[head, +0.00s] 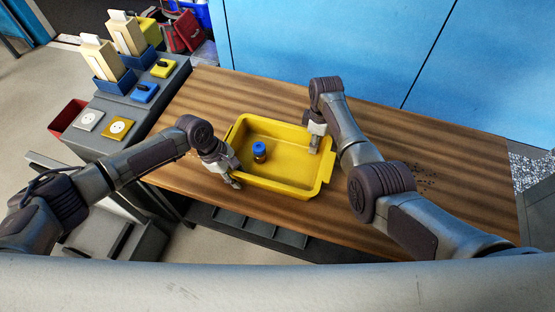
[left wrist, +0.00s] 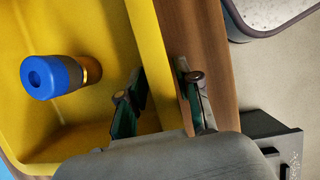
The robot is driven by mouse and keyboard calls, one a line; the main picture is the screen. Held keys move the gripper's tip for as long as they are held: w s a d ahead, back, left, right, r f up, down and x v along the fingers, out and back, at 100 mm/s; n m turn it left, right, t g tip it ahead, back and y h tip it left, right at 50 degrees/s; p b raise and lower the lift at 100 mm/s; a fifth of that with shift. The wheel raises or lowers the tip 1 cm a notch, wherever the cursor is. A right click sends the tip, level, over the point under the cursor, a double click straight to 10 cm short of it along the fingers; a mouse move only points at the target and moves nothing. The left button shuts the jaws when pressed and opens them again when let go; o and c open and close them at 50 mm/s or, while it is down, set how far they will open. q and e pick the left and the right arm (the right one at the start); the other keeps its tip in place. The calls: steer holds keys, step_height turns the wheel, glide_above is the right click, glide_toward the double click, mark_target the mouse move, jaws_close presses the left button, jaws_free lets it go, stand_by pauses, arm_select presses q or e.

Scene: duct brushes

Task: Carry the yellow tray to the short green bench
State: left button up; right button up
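The yellow tray (head: 275,190) rests on a brown wooden tabletop. A small amber jar with a blue cap (head: 259,148) stands inside it, and the jar also shows in the left wrist view (left wrist: 55,77). My left gripper (head: 233,181) is at the tray's left wall. In the left wrist view its fingers (left wrist: 162,85) are apart, one on each side of the yellow rim, with a gap visible. My right gripper (head: 314,148) is at the tray's far right wall; its fingers are too small to tell open from shut. I cannot make out a short green bench.
The wooden tabletop (head: 440,145) has free room right of the tray. A grey counter at the left holds blue bins with card boxes (head: 126,35), switches and sockets (head: 118,128). A blue wall (head: 320,40) closes the back.

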arm_select(q)
jaws_close()
arm_select(e)
jaws_close()
